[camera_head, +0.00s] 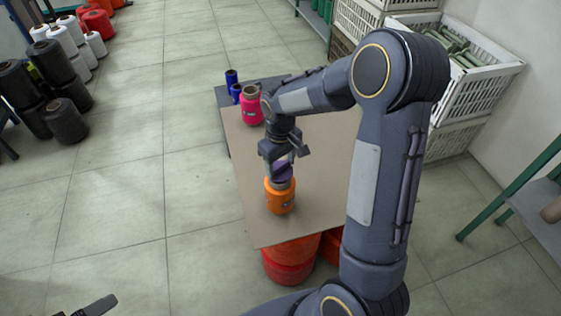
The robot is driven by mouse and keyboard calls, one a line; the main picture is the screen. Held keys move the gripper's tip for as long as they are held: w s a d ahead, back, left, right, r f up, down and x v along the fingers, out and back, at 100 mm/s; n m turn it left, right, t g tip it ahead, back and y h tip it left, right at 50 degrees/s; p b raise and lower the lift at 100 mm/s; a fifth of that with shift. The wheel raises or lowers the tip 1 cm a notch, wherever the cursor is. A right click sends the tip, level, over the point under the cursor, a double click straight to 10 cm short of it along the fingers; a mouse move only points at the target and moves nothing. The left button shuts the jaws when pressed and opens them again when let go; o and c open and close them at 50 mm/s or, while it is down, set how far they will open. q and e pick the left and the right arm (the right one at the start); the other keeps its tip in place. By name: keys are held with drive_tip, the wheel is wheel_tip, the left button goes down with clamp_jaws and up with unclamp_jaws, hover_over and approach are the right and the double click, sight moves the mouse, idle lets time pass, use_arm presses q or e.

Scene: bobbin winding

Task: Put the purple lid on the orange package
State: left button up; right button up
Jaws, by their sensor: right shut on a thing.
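The orange package (280,200) stands upright near the front of the board-topped table (235,165). My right gripper (283,163) points down right over it and is shut on the purple lid (283,170). The lid is small in view and partly covered by the fingers. It is just above or at the neck of the orange package; I cannot tell whether they touch. Only a dark tip of my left gripper (95,307) shows at the bottom left edge, away from the table; its opening cannot be made out.
A pink spool (252,108) and blue spools (231,78) stand at the table's back. Red spools (290,262) are below its front edge. White crates (470,95) are stacked at the right. Dark cones (65,120) stand at the left. The floor between is clear.

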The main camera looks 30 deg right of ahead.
drive_tip(key=shift+f+b, duration=0.6)
drive_tip(key=shift+f, duration=0.45)
drive_tip(key=o, duration=1)
drive_tip(key=shift+r, duration=0.1)
wheel_tip(320, 180, up, 8)
drive_tip(key=shift+f+p, duration=0.15)
drive_tip(key=shift+p, duration=0.55)
